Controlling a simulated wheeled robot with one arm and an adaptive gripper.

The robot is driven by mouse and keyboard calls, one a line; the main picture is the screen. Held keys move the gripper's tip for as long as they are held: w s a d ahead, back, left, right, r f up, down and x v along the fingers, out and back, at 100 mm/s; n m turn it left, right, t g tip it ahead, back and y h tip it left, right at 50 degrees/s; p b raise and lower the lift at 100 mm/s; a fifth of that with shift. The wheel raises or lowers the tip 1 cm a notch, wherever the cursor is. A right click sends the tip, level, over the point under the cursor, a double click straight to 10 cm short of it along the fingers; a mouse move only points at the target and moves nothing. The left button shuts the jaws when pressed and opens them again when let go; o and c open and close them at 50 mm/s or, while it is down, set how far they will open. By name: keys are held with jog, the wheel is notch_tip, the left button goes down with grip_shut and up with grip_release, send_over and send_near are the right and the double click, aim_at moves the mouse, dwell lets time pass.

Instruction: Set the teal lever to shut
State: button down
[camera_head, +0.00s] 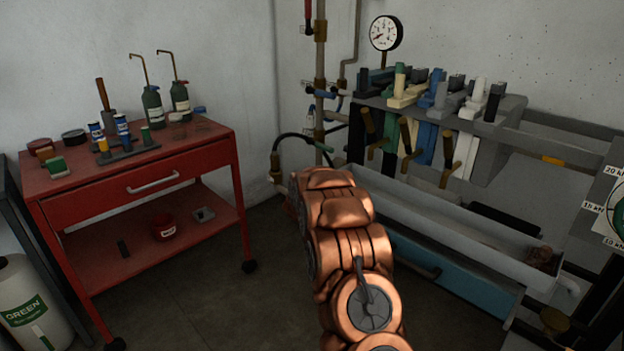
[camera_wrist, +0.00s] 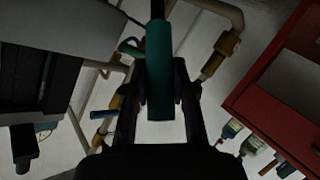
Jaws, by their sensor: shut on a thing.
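The teal lever (camera_wrist: 159,60) shows in the wrist view as a long straight teal handle with a dark stem at its upper end. My gripper (camera_wrist: 160,85) is shut on it, with one dark finger on each side of the handle. In the head view my copper-coloured arm hides my gripper. A small green piece (camera_head: 323,147) shows there by the pipes, just above my arm; I cannot tell if it is part of the lever. The lever's pivot and any position marks are not clear.
A red cart (camera_head: 185,147) with bottles and tools stands at the left. Beige pipes (camera_wrist: 226,42) run close to the lever. A grey rack (camera_head: 510,115) with coloured clamps and a white trough (camera_head: 440,218) stand at the right. Floor between is clear.

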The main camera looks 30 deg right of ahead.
jog(key=r+p, duration=0.1)
jog(key=p, duration=0.1)
jog(key=d+y+p, duration=0.1)
jog(key=shift+w+r+m+p, duration=0.1)
jog(key=shift+r+m+p, duration=0.2)
jog(key=shift+r+p, duration=0.1)
jog(key=d+g+y+p, duration=0.1)
jog(key=p, duration=0.4)
jog(key=shift+w+d+r+m, duration=0.1)
jog(key=shift+w+m, duration=0.05)
jog(key=shift+m, duration=0.25)
jog(key=shift+p, duration=0.45)
jog(key=shift+d, duration=0.1)
jog(key=shift+f, duration=0.2)
jog(key=c, duration=0.9)
grip_release()
jog(key=shift+r+v, duration=0.15)
jog(key=shift+v, duration=2.85)
jog(key=shift+r+v, duration=0.1)
jog(key=shift+v, duration=2.85)
